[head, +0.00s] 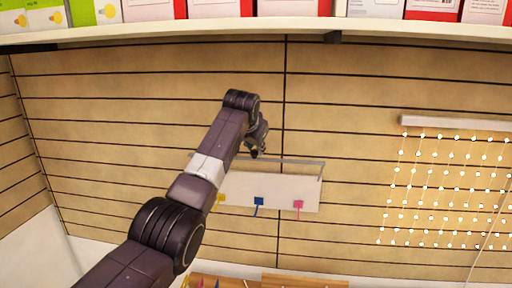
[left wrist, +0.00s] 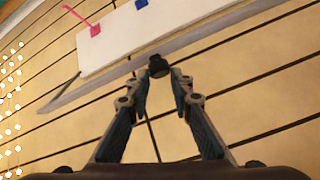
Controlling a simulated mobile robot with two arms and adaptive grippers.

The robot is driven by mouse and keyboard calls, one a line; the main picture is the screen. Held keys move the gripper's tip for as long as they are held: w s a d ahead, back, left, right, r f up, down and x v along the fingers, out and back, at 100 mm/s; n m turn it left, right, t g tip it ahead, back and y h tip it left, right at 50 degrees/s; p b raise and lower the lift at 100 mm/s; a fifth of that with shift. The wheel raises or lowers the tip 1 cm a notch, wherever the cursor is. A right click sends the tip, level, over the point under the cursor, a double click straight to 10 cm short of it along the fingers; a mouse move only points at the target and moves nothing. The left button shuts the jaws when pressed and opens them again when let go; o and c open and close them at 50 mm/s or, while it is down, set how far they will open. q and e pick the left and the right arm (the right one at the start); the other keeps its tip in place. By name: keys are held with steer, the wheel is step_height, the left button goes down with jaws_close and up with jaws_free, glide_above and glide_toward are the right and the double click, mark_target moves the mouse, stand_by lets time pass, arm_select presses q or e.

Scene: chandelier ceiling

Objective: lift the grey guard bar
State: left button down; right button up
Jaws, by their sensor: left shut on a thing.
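The grey guard bar (head: 290,161) runs along the top of a white panel (head: 280,188) on the slatted wall, with a short end piece bent down at its right. In the left wrist view the bar (left wrist: 215,30) crosses diagonally beside the panel (left wrist: 112,43). A black knob (left wrist: 158,66) sits at the bar's near edge. My left gripper (head: 257,152) is at the bar. In the left wrist view its fingers (left wrist: 157,76) close in on the knob, one on each side. The bar's left part is hidden behind my arm in the head view.
Yellow (head: 221,199), blue (head: 258,201) and pink (head: 298,204) squares with small levers line the panel's lower edge. A shelf (head: 400,32) with boxes spans the top. A string-light curtain (head: 440,190) hangs at right. The wall between is bare.

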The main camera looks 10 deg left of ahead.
arm_select(q)
steer(key=shift+a+f, duration=0.25)
steer(key=shift+f, duration=0.25)
steer(key=c, duration=2.1)
jaws_free()
steer(key=shift+o, duration=1.7)
steer(key=shift+w+a+f, duration=0.1)
steer(key=shift+w+a, duration=0.05)
steer(key=shift+w, duration=0.15)
arm_select(e)
steer(key=shift+s+a, duration=0.1)
steer(key=shift+a, duration=0.55)
arm_select(q)
steer(key=shift+d+r, duration=0.25)
arm_select(e)
steer(key=shift+d, duration=0.15)
